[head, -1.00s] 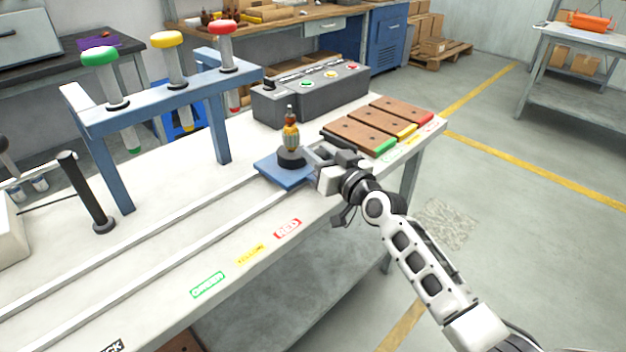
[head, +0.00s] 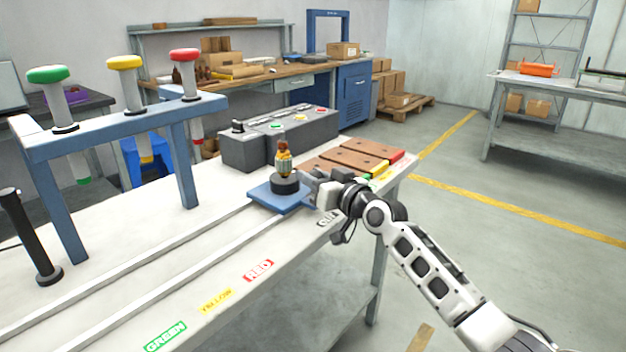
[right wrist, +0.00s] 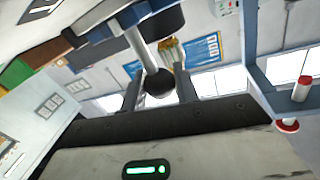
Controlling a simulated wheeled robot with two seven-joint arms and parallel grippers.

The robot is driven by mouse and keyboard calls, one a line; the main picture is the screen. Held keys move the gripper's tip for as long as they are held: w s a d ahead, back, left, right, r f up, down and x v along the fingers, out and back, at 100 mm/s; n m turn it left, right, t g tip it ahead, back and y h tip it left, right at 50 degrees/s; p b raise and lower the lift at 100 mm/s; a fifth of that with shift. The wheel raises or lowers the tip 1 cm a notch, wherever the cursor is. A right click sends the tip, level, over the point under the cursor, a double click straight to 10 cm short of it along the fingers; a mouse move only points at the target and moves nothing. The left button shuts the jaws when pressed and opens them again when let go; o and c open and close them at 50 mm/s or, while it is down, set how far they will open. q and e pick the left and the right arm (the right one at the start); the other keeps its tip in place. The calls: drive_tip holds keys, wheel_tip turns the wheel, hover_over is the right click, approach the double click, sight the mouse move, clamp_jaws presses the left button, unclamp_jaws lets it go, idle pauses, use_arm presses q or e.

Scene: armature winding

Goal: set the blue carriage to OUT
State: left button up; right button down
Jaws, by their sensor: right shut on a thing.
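The blue carriage (head: 265,198) is a flat blue plate at the far end of the two rails. It looks about level with the OUT label (head: 327,220) on the table's front edge; exact alignment is hard to tell. A black holder (head: 285,185) on it carries an upright armature (head: 284,162) with copper windings. My right gripper (head: 316,190) is at the carriage's right side, shut on what seems to be its handle. In the right wrist view a dark ball knob (right wrist: 160,83) shows between the fingers. My left gripper is not in view.
RED (head: 258,270), YELLOW (head: 216,301) and GREEN (head: 165,336) labels line the front edge. A blue frame (head: 110,128) with coloured plungers stands over the rails at left. A grey button console (head: 280,140) and wooden blocks (head: 345,158) are behind. A black post (head: 28,240) stands at left.

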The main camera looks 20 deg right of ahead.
drive_tip(key=shift+d+r, duration=0.1)
drive_tip(key=shift+d, duration=0.2)
drive_tip(key=c, duration=1.2)
unclamp_jaws()
drive_tip(key=shift+w, duration=0.1)
drive_tip(key=shift+o, duration=0.6)
drive_tip(key=shift+s+d, duration=0.1)
drive_tip(key=shift+s, duration=0.3)
drive_tip(key=p+v, duration=0.1)
drive_tip(key=v, duration=1.4)
